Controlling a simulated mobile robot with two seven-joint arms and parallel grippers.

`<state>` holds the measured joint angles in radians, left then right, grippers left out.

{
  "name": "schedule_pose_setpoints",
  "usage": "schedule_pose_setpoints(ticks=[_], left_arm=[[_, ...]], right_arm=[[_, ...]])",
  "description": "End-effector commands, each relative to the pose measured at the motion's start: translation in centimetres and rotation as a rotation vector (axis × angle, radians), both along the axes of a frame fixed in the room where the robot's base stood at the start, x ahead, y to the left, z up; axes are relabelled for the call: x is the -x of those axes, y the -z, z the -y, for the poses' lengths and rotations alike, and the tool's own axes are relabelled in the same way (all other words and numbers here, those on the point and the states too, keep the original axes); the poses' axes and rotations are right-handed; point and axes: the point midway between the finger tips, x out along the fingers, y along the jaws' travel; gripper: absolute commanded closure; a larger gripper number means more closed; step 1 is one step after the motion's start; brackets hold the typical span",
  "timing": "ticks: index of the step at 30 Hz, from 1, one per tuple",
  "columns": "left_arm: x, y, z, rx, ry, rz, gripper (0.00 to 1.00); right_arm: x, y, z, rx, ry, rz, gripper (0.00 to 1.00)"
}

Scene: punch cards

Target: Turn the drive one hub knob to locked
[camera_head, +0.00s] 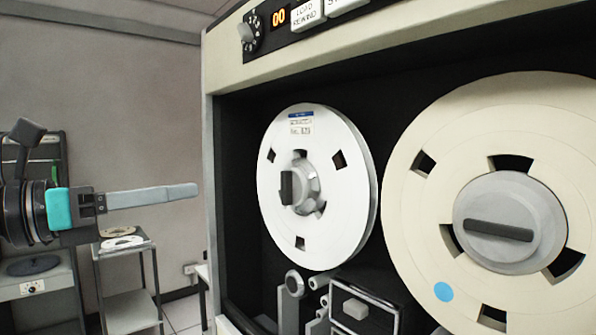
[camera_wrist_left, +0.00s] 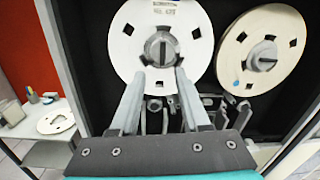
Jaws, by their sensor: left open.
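Two tape reels hang side by side in the drive cabinet. The left, white reel (camera_head: 340,210) has a grey hub with a dark bar knob (camera_head: 287,187) standing upright; this knob (camera_wrist_left: 160,46) also stands upright in the left wrist view. The right, cream reel (camera_head: 425,210) has a hub knob (camera_head: 500,231) with its dark bar lying nearly level. My left gripper (camera_head: 195,190) is left of the cabinet. In the left wrist view it (camera_wrist_left: 159,76) is open and empty, its fingertips below the left knob and apart from it. No lettering shows which hub is drive one's.
Above the reels are a round dial (camera_head: 247,32), an orange display (camera_head: 278,17) and a load rewind button (camera_head: 306,14). Rollers and a small box (camera_head: 362,305) sit below the reels. The cabinet's left frame edge (camera_head: 212,200) stands out. A cart (camera_head: 130,310) stands behind my left arm.

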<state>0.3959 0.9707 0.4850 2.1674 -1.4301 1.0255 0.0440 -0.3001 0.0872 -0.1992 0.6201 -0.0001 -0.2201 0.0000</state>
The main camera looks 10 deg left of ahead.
Motion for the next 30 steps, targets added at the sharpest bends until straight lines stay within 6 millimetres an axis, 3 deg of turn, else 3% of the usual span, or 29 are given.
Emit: schedule_pose_setpoints(ticks=[3, 8, 17, 30], left_arm=[[1.2, -1.1, 0.4, -0.109, -0.040, 0.050, 0.54], [1.0, -1.3, 0.8, -0.136, -0.051, 0.060, 0.54], [-1.6, -1.6, 2.9, -0.129, -0.048, 0.059, 0.54], [-6.7, -1.6, 6.8, -0.127, -0.046, 0.059, 0.54]], right_arm=[[0.0, -0.3, 0.3, 0.004, -0.002, 0.000, 0.50], [0.0, -0.6, 0.3, 0.003, -0.001, 0.000, 0.50], [0.0, -2.4, -1.2, -0.016, 0.005, 0.000, 0.50], [0.0, -5.4, -0.8, -0.010, 0.002, 0.000, 0.50]])
